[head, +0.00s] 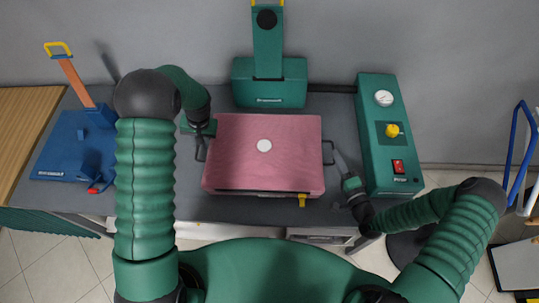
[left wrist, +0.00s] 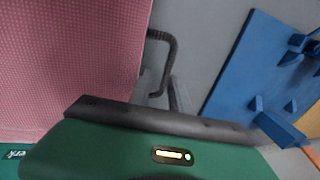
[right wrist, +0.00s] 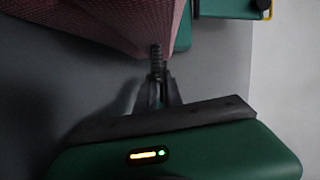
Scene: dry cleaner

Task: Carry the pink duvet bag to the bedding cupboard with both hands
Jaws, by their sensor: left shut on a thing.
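The pink duvet bag (head: 245,175) lies flat in the middle of the grey counter, with a round white spot on top and a dark handle on each side. Its pink side also fills the upper left of the left wrist view (left wrist: 75,60). My left gripper (head: 200,132) is shut on the left handle (left wrist: 168,42). My right gripper (head: 338,158) is at the right handle (head: 328,153). In the right wrist view its fingers (right wrist: 157,92) meet that handle's edge-on bar (right wrist: 156,58); their closure is unclear. I see no bedding cupboard.
A green press-like machine (head: 270,90) stands close behind the bag. A green control box (head: 385,150) with a gauge and red switch stands to the right. A blue device (head: 65,150) stands at the left. A blue-railed stand (head: 515,150) is at the far right.

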